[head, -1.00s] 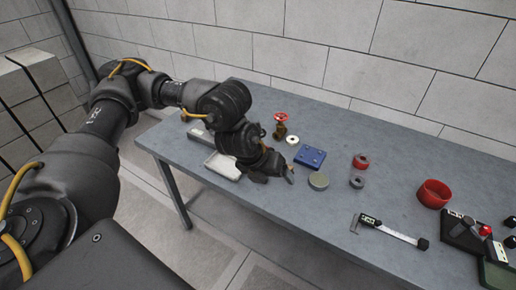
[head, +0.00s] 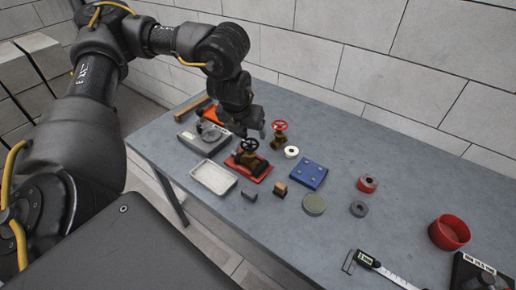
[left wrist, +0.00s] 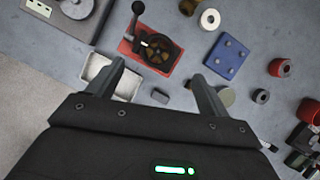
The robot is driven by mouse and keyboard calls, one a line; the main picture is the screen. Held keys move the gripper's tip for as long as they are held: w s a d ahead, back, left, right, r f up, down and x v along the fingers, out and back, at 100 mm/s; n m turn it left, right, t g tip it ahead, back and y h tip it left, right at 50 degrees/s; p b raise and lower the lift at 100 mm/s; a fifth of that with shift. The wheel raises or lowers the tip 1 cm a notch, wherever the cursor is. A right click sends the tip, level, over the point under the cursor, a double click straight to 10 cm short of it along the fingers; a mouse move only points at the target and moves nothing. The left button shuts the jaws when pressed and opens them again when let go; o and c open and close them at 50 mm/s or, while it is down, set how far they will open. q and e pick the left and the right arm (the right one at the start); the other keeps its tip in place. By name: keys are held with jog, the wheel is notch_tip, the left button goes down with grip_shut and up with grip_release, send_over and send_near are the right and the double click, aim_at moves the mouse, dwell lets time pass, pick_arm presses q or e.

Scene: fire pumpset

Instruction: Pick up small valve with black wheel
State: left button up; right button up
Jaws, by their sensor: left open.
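The small valve with the black wheel (head: 249,146) sits on a red base (head: 257,172) on the grey table. It also shows in the left wrist view (left wrist: 156,48), a little beyond my fingertips, with a black lever-like part beside the wheel. My left gripper (head: 246,131) is open and empty, above and close to the valve, partly in front of its surroundings. Its two spread fingers (left wrist: 159,76) show in the left wrist view. A brass valve with a red wheel (head: 279,133) stands just to the right. My right gripper is not in view.
A white tray (head: 214,177) lies left of the red base, and a grey device (head: 203,142) behind it. A blue block (head: 309,175), a round tin (head: 314,205), small blocks, rings and a caliper (head: 385,270) lie to the right. The wall (head: 350,60) rises behind the table.

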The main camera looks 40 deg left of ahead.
aim_at(249, 143)
pick_arm(q)
jog(key=b+x, duration=0.1)
jog(key=x, duration=0.4)
jog(key=shift+s+f, duration=0.1)
jog(key=shift+f, duration=0.15)
jog(key=b+x, duration=0.1)
jog(key=x, duration=0.4)
jog(key=shift+a, duration=0.2)
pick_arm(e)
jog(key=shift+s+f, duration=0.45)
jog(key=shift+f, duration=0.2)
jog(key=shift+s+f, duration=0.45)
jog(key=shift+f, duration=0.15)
pick_arm(q)
grip_shut()
